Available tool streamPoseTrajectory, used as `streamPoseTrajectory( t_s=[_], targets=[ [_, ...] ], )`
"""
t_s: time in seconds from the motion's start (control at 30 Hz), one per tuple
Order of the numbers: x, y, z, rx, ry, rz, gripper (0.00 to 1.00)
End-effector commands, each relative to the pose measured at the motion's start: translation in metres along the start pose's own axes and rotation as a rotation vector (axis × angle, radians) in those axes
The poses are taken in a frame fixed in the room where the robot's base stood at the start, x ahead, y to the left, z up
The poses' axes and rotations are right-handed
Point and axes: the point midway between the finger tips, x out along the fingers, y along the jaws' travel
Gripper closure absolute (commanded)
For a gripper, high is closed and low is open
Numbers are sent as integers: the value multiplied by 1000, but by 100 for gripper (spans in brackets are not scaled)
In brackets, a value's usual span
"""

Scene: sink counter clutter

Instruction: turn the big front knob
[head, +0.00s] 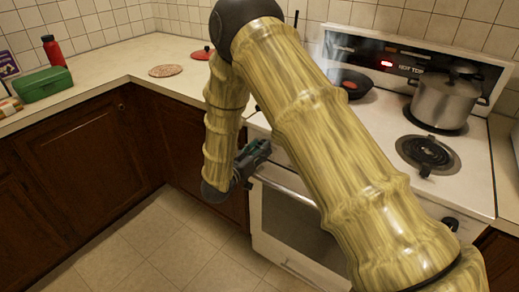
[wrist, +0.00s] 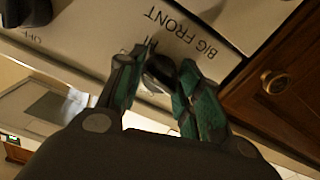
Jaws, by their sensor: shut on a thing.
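The big front knob (wrist: 158,72) is a dark knob on the white stove panel, beneath the "BIG FRONT" label in the upside-down wrist view. My gripper (wrist: 160,75) has its two green and black fingers on either side of the knob, shut on it. In the head view my gripper (head: 256,150) is at the left end of the stove front, and my arm hides the knob there. Part of the knob is covered by the fingers, so its pointer angle cannot be read.
Another dark knob (wrist: 25,10) sits along the panel with "OFF" near it. A wooden cabinet door with a round pull (wrist: 274,82) is beside the stove. On the stove stand a steel pot (head: 444,102) and a dark pan (head: 351,84). The floor (head: 150,250) is clear.

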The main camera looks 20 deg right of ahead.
Motion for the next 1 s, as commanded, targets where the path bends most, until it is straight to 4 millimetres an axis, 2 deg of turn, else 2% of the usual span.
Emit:
streamPoseTrajectory(
  t_s=[0.03,0.13,0.57,0.77,1.0],
  targets=[
    [0,0,1,-1,-1,0,61],
    [0,0,1,0,-1,0,43],
    [-6,0,0,1,0,-1,43],
    [-33,0,0,0,0,-2,43],
    [-78,-1,0,0,1,-2,43]
  ],
)
